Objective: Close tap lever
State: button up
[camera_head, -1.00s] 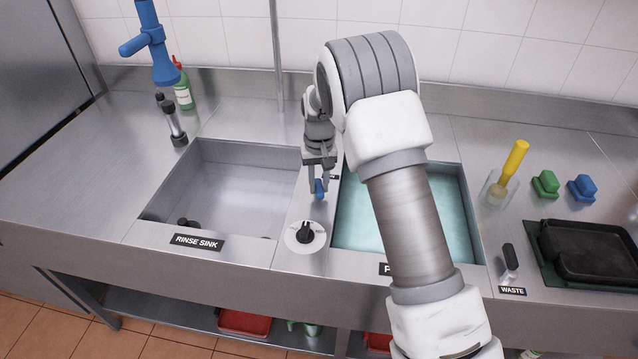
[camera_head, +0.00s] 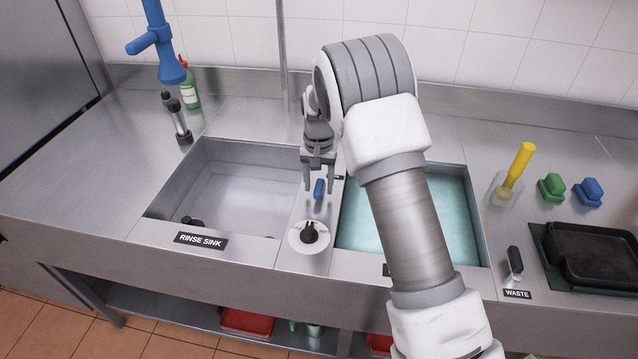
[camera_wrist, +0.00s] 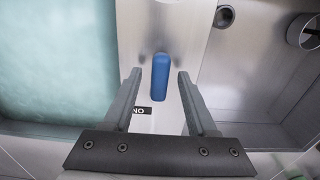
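A small blue lever (camera_head: 318,189) stands on the steel strip between the two basins. In the wrist view the blue lever (camera_wrist: 160,77) shows between my two fingers, with a gap on each side. My gripper (camera_head: 319,184) is open and empty above the strip, with one finger on each side of the lever; it also shows in the wrist view (camera_wrist: 159,74). Whether the fingertips reach down past the lever's top is hard to tell. A blue tap (camera_head: 160,45) hangs at the back left.
A black knob on a white dial (camera_head: 308,236) sits in front of the lever. The empty rinse sink (camera_head: 235,196) is left, a water-filled basin (camera_head: 356,225) right. A green bottle (camera_head: 190,92), yellow-handled brush (camera_head: 518,165) and black tray (camera_head: 592,255) stand farther off.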

aim_at(319, 186)
notch_tip(319, 186, up, 18)
jog(key=shift+f, duration=0.25)
dwell(0.4)
jog(key=s+d+r+t, duration=0.1)
jog(key=s+d+r, duration=0.3)
jog(key=s+r, duration=0.3)
jog(key=s+d+r+t, duration=0.2)
jog(key=s+d+r, duration=0.25)
jog(key=s, duration=0.35)
jog(key=s+d+f+n+t, duration=0.1)
jog(key=s+d, duration=0.1)
jog(key=s, duration=0.7)
jog(key=s+d+f+n+t, duration=0.1)
jog(key=s+d+f, duration=0.1)
jog(key=s, duration=0.7)
jog(key=shift+d+f+t, duration=0.2)
jog(key=shift+t, duration=0.1)
